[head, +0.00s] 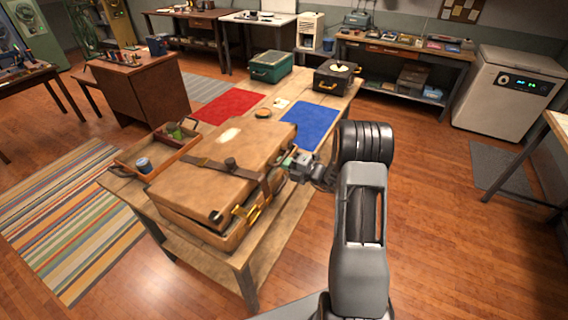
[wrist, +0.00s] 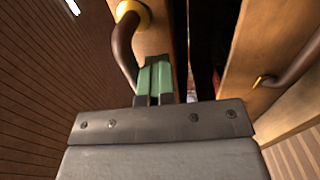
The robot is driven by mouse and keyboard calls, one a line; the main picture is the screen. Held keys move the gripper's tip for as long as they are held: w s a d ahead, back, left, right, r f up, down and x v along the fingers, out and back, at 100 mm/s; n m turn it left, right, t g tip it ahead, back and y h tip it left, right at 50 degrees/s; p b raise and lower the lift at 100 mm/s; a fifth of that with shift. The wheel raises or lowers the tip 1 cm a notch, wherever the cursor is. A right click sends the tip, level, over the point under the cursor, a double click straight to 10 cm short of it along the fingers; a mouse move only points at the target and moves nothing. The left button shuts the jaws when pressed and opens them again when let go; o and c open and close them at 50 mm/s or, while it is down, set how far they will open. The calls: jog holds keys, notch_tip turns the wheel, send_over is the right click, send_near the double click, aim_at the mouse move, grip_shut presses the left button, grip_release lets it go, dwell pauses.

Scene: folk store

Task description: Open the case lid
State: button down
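The case (head: 215,178) is a large tan suitcase with brown straps and brass fittings, lying on the wooden table. Its lid stands slightly ajar, with a narrow gap along the near edge. In the wrist view a dark gap (wrist: 203,50) shows between two wooden edges, with something red inside. A brown curved handle with a brass mount (wrist: 122,45) is on the left edge, and another handle (wrist: 295,62) is on the right edge. My gripper (head: 291,160) is at the case's right side. Its green fingertips (wrist: 155,75) are together, beside the left handle; nothing shows between them.
A wooden tray (head: 128,158) with small items adjoins the case on the left. Farther along the table are a red mat (head: 230,106), a blue mat (head: 300,122), a green box (head: 270,67) and a black box (head: 334,76). Open floor lies to the right.

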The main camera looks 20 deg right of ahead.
aim_at(273, 152)
jog(key=shift+r, duration=0.2)
jog(key=shift+w+a+r+p, duration=0.1)
jog(key=shift+w+r+p, duration=0.05)
jog(key=shift+r+p, duration=1)
jog(key=shift+r, duration=0.2)
jog(key=shift+w+a+r+p, duration=0.15)
jog(key=shift+r+p, duration=0.4)
jog(key=shift+w+a+r+p, duration=0.1)
jog(key=shift+r+p, duration=0.4)
jog(key=shift+r, duration=0.2)
jog(key=shift+w+a+r+p, duration=0.15)
jog(key=shift+r+p, duration=0.35)
jog(key=shift+r, duration=0.05)
jog(key=shift+w+a+r+p, duration=0.15)
jog(key=shift+r+p, duration=0.35)
jog(key=shift+r, duration=0.2)
